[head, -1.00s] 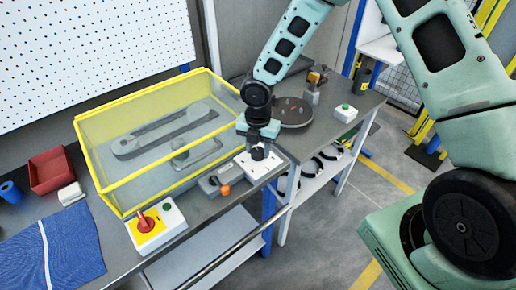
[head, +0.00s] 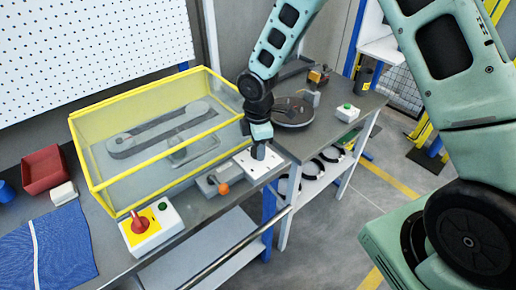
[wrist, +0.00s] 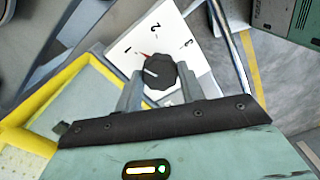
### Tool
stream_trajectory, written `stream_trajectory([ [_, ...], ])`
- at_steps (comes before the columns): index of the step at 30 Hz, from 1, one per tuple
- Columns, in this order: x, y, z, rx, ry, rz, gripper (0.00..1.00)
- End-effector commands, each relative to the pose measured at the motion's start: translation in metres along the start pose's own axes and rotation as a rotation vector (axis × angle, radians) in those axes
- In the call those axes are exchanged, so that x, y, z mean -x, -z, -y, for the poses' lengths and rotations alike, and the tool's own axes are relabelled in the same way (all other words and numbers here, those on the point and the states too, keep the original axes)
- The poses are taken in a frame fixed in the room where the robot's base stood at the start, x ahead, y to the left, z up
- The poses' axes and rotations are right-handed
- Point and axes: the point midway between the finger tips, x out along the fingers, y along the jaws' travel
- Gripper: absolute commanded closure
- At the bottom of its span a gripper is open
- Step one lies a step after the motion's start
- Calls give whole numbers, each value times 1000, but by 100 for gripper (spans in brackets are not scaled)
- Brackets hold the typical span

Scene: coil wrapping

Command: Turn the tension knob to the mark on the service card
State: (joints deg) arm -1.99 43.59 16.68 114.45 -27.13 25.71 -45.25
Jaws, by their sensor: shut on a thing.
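The dark tension knob (wrist: 160,72) sits on a white dial plate (wrist: 203,62) marked 1, 2 and 3 in the wrist view. My gripper (wrist: 159,82) is shut on the knob, one grey finger on each side. In the head view my gripper (head: 258,152) is over the white plate (head: 264,164) at the bench's right end and hides the knob. I cannot make out the service card.
A yellow-framed clear guard (head: 100,188) stands left of my gripper. An orange knob (head: 223,188) is close beside the plate. A red switch box (head: 152,232) is at the bench front. A round dark disc (head: 291,112) lies behind on the side table.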

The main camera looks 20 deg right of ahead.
Motion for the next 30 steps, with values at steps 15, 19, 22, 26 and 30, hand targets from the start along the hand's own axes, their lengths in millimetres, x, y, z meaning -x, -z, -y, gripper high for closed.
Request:
stream_trajectory([
  [15,-1,1,-1,-488,-3,-1,84],
  [19,-1,1,-1,-611,-3,-1,84],
  [22,-1,1,0,-705,-3,-1,84],
  [26,-1,1,0,-830,-2,-1,84],
  [30,-1,1,0,-963,-2,-1,84],
])
